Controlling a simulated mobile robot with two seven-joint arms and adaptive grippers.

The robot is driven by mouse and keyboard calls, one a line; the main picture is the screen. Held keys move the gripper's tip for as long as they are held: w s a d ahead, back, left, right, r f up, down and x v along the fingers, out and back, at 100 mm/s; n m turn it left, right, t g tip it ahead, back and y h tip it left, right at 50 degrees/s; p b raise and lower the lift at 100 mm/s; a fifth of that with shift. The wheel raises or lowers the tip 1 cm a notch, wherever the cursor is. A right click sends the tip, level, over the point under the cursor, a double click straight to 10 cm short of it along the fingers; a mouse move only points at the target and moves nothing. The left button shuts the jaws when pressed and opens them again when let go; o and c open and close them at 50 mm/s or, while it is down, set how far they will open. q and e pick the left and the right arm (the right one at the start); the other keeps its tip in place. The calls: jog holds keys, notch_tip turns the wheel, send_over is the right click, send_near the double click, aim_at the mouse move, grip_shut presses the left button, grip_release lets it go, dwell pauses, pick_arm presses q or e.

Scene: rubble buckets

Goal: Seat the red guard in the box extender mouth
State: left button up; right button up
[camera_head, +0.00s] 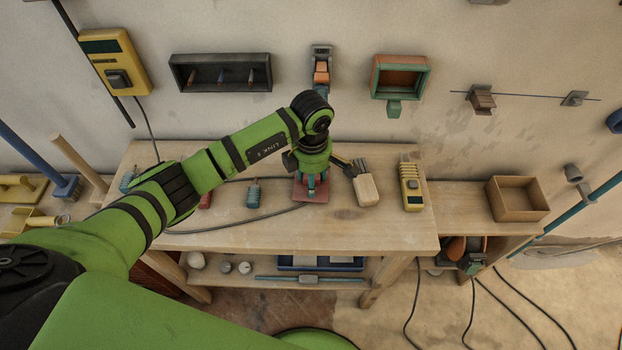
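A flat red plate, likely the red guard (322,195), lies on the workbench near its middle. My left gripper (311,186) points down directly over it, with its fingertips at or just above the plate. The arm and gripper hide part of the plate, and I cannot tell whether the fingers grip it. A green-rimmed box with an orange-brown inside, possibly the box extender (430,78), is fixed to the wall at the right, its mouth facing out. My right gripper is not in view.
A cable crosses the bench. A black wall box (220,58) and a wooden tray (517,213) are farther off. The bench's front right is clear.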

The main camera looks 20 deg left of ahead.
pick_arm(q)
jog(key=shift+s+a, duration=0.1)
jog(key=r, duration=0.1)
jog(key=r+b, duration=0.1)
jog(key=r, duration=0.1)
jog(key=shift+d, duration=0.35)
jog(key=s+d+r+b, duration=0.1)
jog(key=d+r, duration=0.1)
jog(key=d, duration=0.1)
jog(key=d+r+b, duration=0.1)
jog(key=d+r, duration=0.1)
jog(key=d, duration=0.2)
jog(key=s+d+r+b, duration=0.1)
jog(key=d+r, duration=0.2)
jog(key=shift+s+d+r+b, duration=0.1)
jog(key=shift+s+d+b, duration=0.2)
jog(key=shift+s+d, duration=0.05)
jog(key=shift+o, duration=0.8)
jog(key=shift+c, duration=1)
